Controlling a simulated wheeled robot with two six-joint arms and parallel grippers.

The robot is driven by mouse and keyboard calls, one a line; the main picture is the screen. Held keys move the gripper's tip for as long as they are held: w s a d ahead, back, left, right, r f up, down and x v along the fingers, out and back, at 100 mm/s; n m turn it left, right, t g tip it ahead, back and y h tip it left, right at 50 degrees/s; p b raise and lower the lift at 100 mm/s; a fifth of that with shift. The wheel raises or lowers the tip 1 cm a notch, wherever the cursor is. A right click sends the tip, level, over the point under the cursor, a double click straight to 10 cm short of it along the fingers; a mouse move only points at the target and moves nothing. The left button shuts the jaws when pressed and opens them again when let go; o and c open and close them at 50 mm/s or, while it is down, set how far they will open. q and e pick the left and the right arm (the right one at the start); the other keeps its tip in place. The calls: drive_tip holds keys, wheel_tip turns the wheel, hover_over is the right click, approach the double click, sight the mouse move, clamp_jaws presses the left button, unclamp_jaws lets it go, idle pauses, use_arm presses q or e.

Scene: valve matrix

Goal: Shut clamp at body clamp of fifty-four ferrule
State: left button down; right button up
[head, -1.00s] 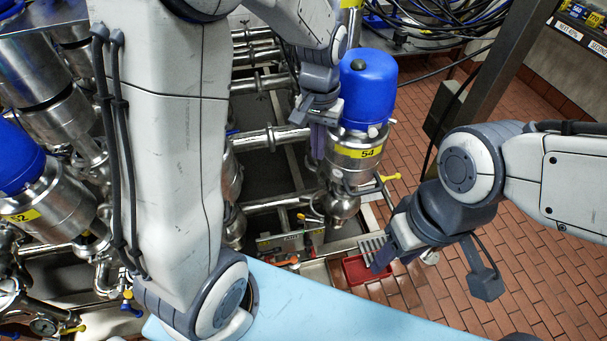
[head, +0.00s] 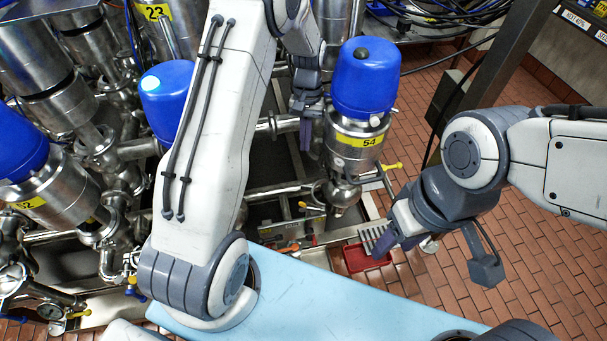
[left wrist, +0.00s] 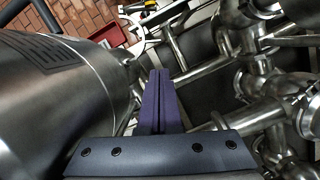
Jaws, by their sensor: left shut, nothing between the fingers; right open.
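The fifty-four valve (head: 357,140) stands right of centre in the head view. It has a blue cap (head: 365,80), a steel body with a yellow "54" label, and a lower steel part. My left gripper (head: 305,140) is shut and empty, pointing down just left of this valve's body. In the left wrist view its purple fingers (left wrist: 158,100) are together, with a large steel cylinder (left wrist: 60,100) close on the left. I cannot make out the body clamp's state. My right gripper (head: 385,242) is open over the red tray, right of and below the valve.
A red tray (head: 355,262) lies on the floor-level frame. Another blue-capped valve (head: 165,95) and the fifty-two valve (head: 45,190) stand at the left. Steel pipes (head: 275,190) run behind. A dark post (head: 485,70) stands at the right, with open brick floor (head: 540,260) beside it.

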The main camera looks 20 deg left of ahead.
use_arm(q)
drive_tip(key=p+x, duration=0.1)
drive_tip(key=x, duration=1.1)
drive_tip(key=shift+p, duration=0.35)
drive_tip(key=shift+s+d+f+n, duration=0.1)
drive_tip(key=shift+s+d+n, duration=0.25)
drive_tip(key=shift+n, duration=0.35)
drive_tip(key=shift+s+d+n+t+h+b, duration=0.25)
drive_tip(key=shift+s+d+n, duration=0.35)
drive_tip(key=shift+n, duration=0.65)
drive_tip(key=shift+s+d+n+t+h+b, duration=0.15)
drive_tip(key=shift+s+d+n+h, duration=0.4)
drive_tip(key=shift+n, duration=0.75)
drive_tip(key=shift+s+d+n+t+h+b, duration=0.15)
drive_tip(key=shift+s+d+n, duration=0.25)
drive_tip(key=shift+d+n, duration=0.65)
drive_tip(key=shift+a+n, duration=0.25)
drive_tip(key=shift+n, duration=0.05)
